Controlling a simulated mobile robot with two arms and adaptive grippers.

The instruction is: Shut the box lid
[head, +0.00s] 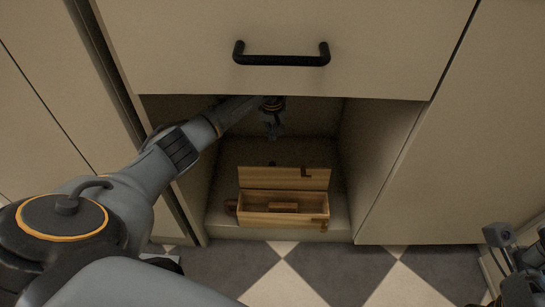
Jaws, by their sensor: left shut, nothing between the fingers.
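A wooden box (270,219) sits on the floor of an open cabinet compartment. My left gripper (272,134) reaches into the compartment from the left, above and behind the raised lid. It is shut, holds nothing and appears apart from the lid. My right gripper (512,262) is partly in view at the lower right edge, far from the box; its fingers are unclear.
A closed drawer front with a black handle (281,60) hangs just above the opening. The compartment's side walls (383,150) stand on both sides of the box. The checkered floor (330,270) in front is clear.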

